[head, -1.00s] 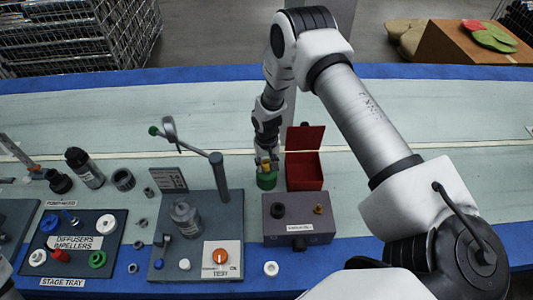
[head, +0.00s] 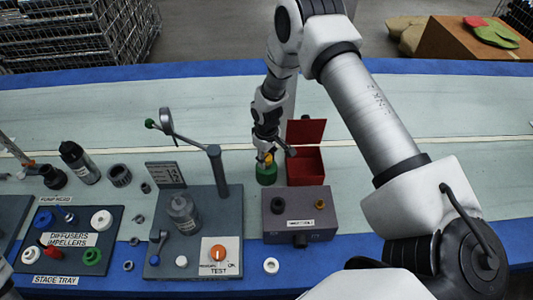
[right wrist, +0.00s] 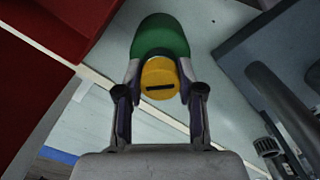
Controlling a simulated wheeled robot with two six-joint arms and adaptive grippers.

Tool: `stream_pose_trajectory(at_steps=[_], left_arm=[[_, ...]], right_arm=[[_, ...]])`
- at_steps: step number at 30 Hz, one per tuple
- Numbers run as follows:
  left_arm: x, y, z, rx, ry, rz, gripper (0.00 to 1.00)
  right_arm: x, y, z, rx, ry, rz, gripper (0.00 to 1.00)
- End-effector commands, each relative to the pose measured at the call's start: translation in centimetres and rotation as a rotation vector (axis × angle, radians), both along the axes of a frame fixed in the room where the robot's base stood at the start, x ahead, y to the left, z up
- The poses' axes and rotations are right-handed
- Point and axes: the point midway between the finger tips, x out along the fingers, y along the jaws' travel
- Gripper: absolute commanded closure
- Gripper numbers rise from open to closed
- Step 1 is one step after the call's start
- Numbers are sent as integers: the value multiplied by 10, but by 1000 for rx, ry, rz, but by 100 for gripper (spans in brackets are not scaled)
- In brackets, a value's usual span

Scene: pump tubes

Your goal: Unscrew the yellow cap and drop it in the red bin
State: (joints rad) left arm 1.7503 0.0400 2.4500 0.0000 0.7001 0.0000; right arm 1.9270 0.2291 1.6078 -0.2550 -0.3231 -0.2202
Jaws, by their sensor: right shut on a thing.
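The yellow cap (right wrist: 160,77) shows in the right wrist view with a dark slot in its face, between the fingers of my right gripper (right wrist: 159,90). It sits at the end of a green body (right wrist: 162,38). In the head view the yellow cap (head: 268,159) is at the top of the green body (head: 266,174), which stands on the table. My right gripper (head: 265,158) is shut on the cap from above. The red bin (head: 305,165) stands open just to the right, with its lid raised at the back. My left gripper is not in view.
A grey fixture box (head: 300,215) stands in front of the red bin. A test stand (head: 190,235) with a lever arm is to the left, and the stage tray (head: 70,240) with several coloured parts is farther left. The table behind is clear.

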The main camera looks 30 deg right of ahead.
Motion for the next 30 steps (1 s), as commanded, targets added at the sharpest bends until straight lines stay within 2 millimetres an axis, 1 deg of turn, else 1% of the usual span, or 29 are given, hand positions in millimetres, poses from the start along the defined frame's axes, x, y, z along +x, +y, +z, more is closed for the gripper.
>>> stream_pose_trajectory(at_steps=[1,3,9,11,14,15,17,22,23,24,30], left_arm=[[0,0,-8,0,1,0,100],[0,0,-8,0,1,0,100],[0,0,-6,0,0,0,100],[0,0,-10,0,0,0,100],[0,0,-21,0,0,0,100],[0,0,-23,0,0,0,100],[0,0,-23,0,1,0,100],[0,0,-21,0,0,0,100],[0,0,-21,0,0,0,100],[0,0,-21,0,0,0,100],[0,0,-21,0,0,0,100]], right_arm=[[1,0,-4,1,-2,60,100],[0,0,-2,1,-2,107,100],[0,0,-1,1,-1,111,100],[1,0,-2,1,-2,143,100],[1,0,-5,1,-4,293,100],[1,-1,-4,1,-3,350,100],[1,-1,-2,0,-3,401,100],[1,-1,0,1,-3,410,100],[1,-1,0,1,-3,409,59],[1,-1,0,1,-3,409,50],[1,-1,0,1,-3,407,50]])
